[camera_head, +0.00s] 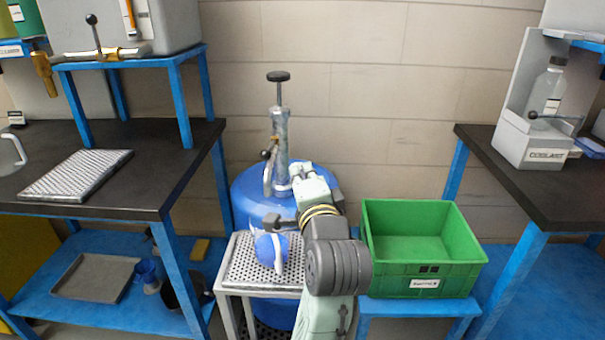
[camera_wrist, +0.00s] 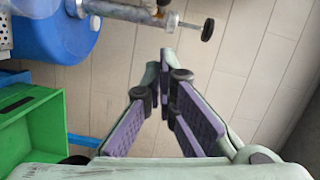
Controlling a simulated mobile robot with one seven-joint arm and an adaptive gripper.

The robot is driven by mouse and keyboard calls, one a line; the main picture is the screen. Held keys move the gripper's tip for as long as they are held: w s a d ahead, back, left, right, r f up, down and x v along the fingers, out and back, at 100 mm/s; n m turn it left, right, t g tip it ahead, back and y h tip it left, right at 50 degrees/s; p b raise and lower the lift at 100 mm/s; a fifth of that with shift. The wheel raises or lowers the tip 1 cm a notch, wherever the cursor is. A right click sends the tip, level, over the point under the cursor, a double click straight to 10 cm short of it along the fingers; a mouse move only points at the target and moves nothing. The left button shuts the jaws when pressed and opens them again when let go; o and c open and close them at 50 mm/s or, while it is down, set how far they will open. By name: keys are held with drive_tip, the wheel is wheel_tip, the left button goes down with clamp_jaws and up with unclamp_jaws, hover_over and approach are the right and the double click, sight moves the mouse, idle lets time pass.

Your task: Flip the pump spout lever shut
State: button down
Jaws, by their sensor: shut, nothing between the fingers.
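The pump (camera_head: 281,130) stands upright on the blue drum (camera_head: 248,200), with a black knob on top. The spout lever (camera_head: 266,155), a small black knob by a brass fitting, is on the pump's left side, above the downward grey spout (camera_head: 268,180). My gripper (camera_head: 297,172) is close to the pump's right side in the head view, with its tips partly hard to make out. In the wrist view my gripper (camera_wrist: 165,56) has its purple-padded fingers together and empty, below the pump (camera_wrist: 130,10). The lever is not clear there.
A blue vessel (camera_head: 265,250) with a white handle stands on the perforated stand (camera_head: 240,272) in front of the drum. A green crate (camera_head: 425,268) is at right. Dark benches (camera_head: 150,180) flank the bay. Bare wall (camera_head: 390,90) is behind.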

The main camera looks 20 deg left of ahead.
sight(270, 149)
drive_tip(key=shift+a+h, duration=0.1)
drive_tip(key=shift+h, duration=0.2)
drive_tip(key=shift+w+m+t+h, duration=0.1)
drive_tip(key=shift+m+t+h, duration=0.3)
drive_tip(key=shift+m+h, duration=0.15)
drive_tip(key=w+a+f+p, duration=0.1)
drive_tip(key=w+a+p, duration=0.4)
drive_tip(key=w+a, duration=0.2)
drive_tip(key=shift+x, duration=0.85)
